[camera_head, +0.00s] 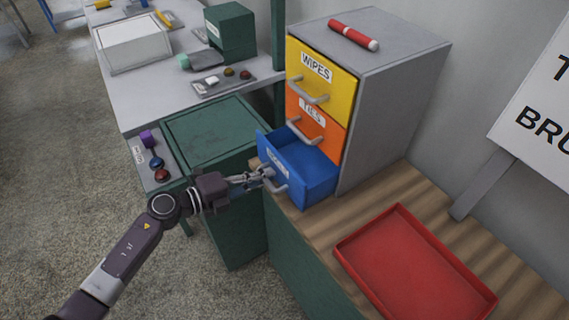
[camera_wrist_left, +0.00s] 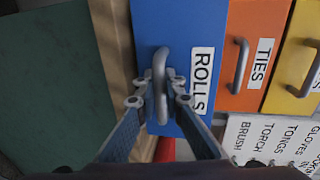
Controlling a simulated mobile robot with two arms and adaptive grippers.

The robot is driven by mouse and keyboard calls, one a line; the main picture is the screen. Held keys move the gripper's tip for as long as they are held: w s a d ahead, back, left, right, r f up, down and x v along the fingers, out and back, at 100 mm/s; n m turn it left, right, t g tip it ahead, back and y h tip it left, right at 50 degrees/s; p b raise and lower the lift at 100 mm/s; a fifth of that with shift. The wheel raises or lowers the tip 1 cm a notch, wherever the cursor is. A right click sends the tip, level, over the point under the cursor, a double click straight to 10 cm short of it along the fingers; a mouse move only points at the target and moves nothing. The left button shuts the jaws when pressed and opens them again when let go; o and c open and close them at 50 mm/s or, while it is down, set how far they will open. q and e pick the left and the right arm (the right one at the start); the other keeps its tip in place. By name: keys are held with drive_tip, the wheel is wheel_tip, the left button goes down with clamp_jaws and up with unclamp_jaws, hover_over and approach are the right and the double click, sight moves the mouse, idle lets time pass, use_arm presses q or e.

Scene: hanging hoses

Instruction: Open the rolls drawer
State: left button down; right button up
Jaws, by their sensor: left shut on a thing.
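The blue rolls drawer (camera_head: 302,170) is the lowest in the grey cabinet (camera_head: 389,88). It stands pulled out from the cabinet front, and its inside shows from above; I see nothing in it. Its label reads ROLLS in the left wrist view (camera_wrist_left: 201,80). My left gripper (camera_head: 262,177) is at the drawer front, shut on the grey handle (camera_wrist_left: 160,85), with one finger on each side of it. My right gripper is in neither view.
Above it, the orange TIES drawer (camera_head: 314,128) and yellow WIPES drawer (camera_head: 320,74) are shut. A red and white cylinder (camera_head: 353,35) lies on the cabinet. A red tray (camera_head: 416,265) sits on the wooden top. A green box-like unit (camera_head: 212,135) stands left of the drawer.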

use_arm(q)
drive_tip(key=f+v, duration=0.1)
drive_tip(key=v, duration=0.7)
drive_tip(key=shift+s+a+f, duration=0.3)
drive_tip(key=shift+a+f, duration=0.05)
drive_tip(key=shift+a, duration=0.1)
drive_tip(key=c, duration=2.3)
unclamp_jaws()
drive_tip(key=v, duration=1.2)
